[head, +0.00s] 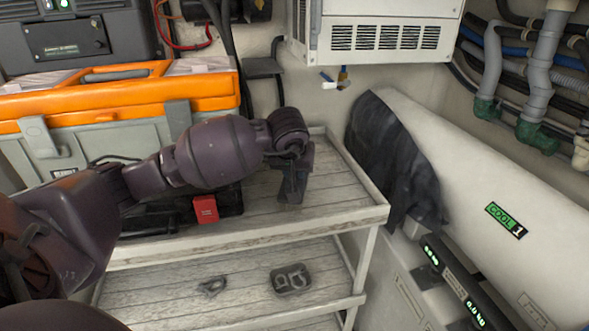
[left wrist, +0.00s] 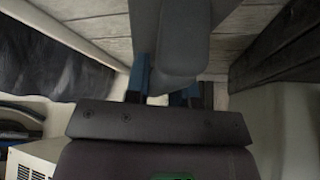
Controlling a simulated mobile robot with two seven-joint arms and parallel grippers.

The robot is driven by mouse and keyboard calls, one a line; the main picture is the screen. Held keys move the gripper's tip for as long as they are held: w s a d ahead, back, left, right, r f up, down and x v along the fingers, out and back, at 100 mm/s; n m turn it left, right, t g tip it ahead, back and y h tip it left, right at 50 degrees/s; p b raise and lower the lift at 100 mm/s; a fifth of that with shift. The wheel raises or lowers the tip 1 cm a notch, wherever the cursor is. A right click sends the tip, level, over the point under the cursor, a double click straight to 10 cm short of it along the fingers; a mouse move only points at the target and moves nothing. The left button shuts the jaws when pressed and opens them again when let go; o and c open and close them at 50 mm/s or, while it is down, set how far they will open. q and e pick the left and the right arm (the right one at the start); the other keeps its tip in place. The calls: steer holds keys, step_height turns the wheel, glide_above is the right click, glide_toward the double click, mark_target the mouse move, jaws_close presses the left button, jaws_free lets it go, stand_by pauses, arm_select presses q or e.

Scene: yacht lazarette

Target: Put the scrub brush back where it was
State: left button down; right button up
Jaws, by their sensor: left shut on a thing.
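My left gripper (head: 293,188) points down over the right part of the cart's top shelf (head: 335,205). In the left wrist view its blue fingers (left wrist: 168,90) are shut on a smooth grey thing (left wrist: 182,45), which looks like the scrub brush, though no bristles show. It runs from the fingers to the top edge of that view. In the head view the arm and gripper hide most of it, and I cannot tell whether it touches the shelf. My right gripper is in neither view.
A grey case with an orange lid (head: 120,95) stands at the left rear. A red block (head: 204,209) sits left of the gripper. A dark cloth (head: 395,165) hangs over a white cylinder (head: 465,180) beside the cart. The lower shelf holds a dark tray (head: 291,280).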

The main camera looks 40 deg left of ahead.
arm_select(q)
steer(key=shift+f, duration=0.45)
steer(key=c, duration=1)
jaws_free()
steer(key=shift+o, duration=0.2)
steer(key=shift+r, duration=0.15)
